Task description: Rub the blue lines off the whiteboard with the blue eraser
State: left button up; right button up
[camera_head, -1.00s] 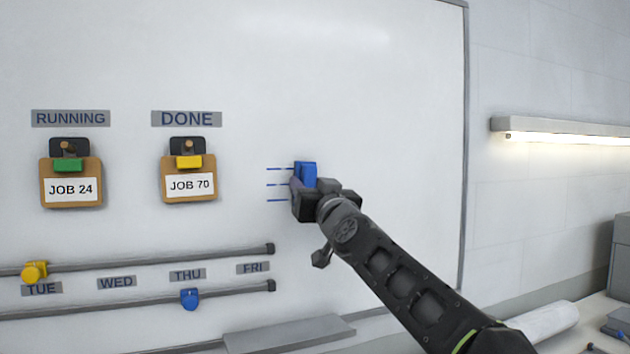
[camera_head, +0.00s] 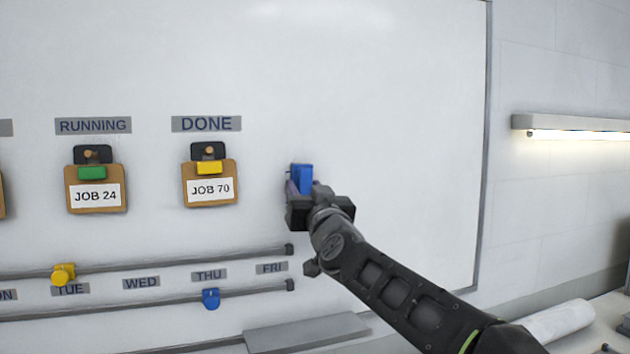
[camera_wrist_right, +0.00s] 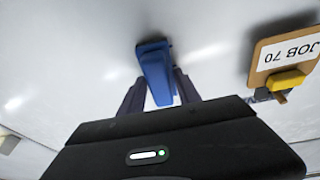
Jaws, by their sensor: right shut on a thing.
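The blue eraser (camera_head: 303,177) is in my right gripper (camera_head: 298,190), up against the whiteboard (camera_head: 390,90) to the right of the DONE clipboard. In the right wrist view, the eraser (camera_wrist_right: 156,75) stands between the two fingers of the gripper (camera_wrist_right: 158,95), with its far end at the board surface. Whether it touches the board is hard to tell. No blue lines show on the visible board around the eraser; anything behind the eraser and gripper is hidden. My left gripper is not in view.
Clipboards JOB 24 (camera_head: 96,190) and JOB 70 (camera_head: 210,184) hang left of the eraser. Below run two rails (camera_head: 150,264) with a yellow slider (camera_head: 63,274) and a blue one (camera_head: 211,298). A grey tray (camera_head: 305,333) sits at the bottom. The board's right side is clear.

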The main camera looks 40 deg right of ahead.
jog(key=shift+w+a, duration=0.1)
jog(key=shift+a, duration=0.2)
jog(key=shift+a, duration=0.15)
jog(key=a+p, duration=0.1)
jog(key=w+a+p, duration=0.1)
jog(key=p, duration=0.1)
jog(key=shift+a, duration=0.4)
jog(key=shift+w+a+f, duration=0.1)
